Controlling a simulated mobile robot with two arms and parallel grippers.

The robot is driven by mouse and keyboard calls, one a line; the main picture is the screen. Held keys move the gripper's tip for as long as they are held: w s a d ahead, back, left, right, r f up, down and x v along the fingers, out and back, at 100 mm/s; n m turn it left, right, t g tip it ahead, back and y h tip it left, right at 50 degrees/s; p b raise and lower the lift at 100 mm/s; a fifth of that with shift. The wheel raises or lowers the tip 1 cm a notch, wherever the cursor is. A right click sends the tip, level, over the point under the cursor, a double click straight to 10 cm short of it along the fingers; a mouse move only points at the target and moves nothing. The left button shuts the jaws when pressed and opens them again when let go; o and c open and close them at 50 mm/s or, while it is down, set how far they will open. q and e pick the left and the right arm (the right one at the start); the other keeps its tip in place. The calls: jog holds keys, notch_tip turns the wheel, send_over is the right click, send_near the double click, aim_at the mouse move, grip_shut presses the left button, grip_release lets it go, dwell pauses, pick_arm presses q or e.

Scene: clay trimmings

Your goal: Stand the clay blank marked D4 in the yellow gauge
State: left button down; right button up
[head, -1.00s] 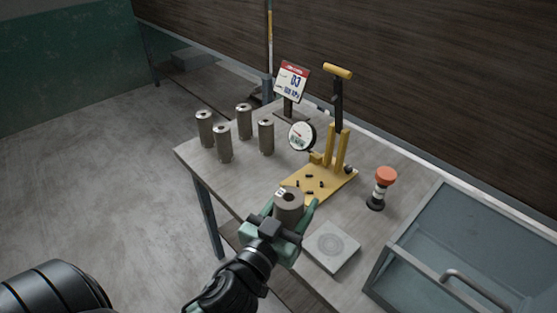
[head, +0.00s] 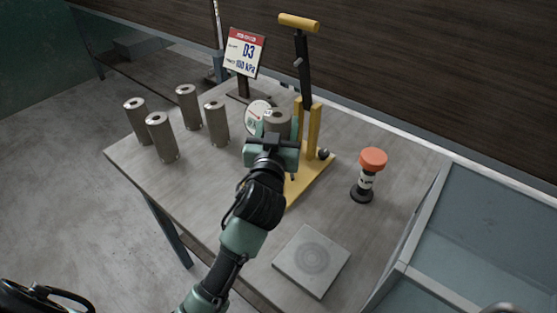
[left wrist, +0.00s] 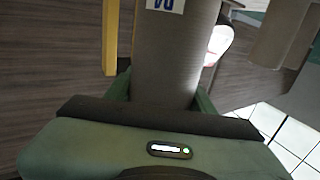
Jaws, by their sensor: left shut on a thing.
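My left gripper (head: 274,138) is shut on a grey-brown clay blank (head: 278,119), held upright with its holed top showing. In the left wrist view the blank (left wrist: 175,55) fills the middle between the green fingers, with an upside-down, partly cut-off label that seems to read D4. The yellow gauge (head: 312,172) has a base plate, two posts, a lever with a yellow handle and a round dial (head: 257,112). The held blank is at the gauge, in front of the posts. The arm hides the blank's foot and much of the plate, so I cannot tell whether it touches. My right gripper is out of view.
Several other blanks (head: 162,138) stand on the table's left part. An orange-topped button (head: 372,160) stands right of the gauge. A square plate (head: 311,262) lies in front, and a grey open bin (head: 480,235) is at right.

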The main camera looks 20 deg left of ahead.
pick_arm(q)
jog(key=shift+w+f+b, duration=0.15)
jog(key=shift+f+b, duration=0.25)
jog(key=shift+f, duration=2.75)
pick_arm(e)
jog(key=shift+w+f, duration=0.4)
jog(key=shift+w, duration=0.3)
pick_arm(q)
jog(key=shift+f, duration=0.15)
jog(key=c, duration=0.5)
grip_release()
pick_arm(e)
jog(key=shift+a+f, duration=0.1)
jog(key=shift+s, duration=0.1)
